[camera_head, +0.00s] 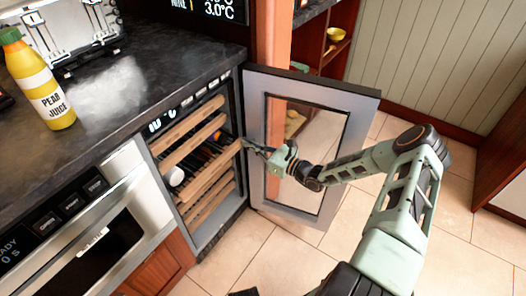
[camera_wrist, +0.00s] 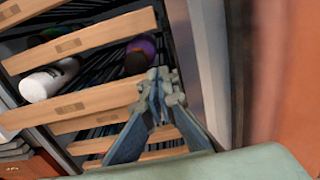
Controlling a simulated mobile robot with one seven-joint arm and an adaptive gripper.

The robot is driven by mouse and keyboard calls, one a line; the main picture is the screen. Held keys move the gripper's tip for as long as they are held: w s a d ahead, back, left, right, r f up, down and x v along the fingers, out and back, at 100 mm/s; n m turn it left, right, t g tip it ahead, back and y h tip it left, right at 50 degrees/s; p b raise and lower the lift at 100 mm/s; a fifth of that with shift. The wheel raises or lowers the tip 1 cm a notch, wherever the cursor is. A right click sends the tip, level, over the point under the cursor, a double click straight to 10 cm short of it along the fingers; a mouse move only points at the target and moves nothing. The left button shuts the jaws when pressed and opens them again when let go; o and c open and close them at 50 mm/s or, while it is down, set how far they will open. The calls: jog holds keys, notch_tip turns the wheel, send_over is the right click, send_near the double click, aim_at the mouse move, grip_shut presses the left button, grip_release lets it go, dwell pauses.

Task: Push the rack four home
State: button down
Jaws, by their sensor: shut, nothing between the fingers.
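The rack fronts are light wooden slats inside an open cooler cabinet (camera_head: 240,112); I see no numbers on them, so which is rack four is not certain. One slat (camera_head: 213,172) sits out further than those below it, with bottles lying behind it. In the wrist view this slat (camera_wrist: 70,112) runs from the left edge to my fingers. My gripper (camera_head: 249,144) is at the right end of this slat, by the cabinet's opening. In the wrist view my gripper (camera_wrist: 160,85) is shut and empty, its tips close to the slat's end; contact cannot be told.
The glass cooler door (camera_head: 355,99) stands open to the right, close beside my arm. A white bottle end (camera_wrist: 50,78) and a purple one (camera_wrist: 143,46) lie behind the slat. A juice bottle (camera_head: 42,85) stands on the dark counter (camera_head: 150,75). Tiled floor (camera_head: 285,265) is clear in front.

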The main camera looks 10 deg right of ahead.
jog(key=shift+x, duration=1.5)
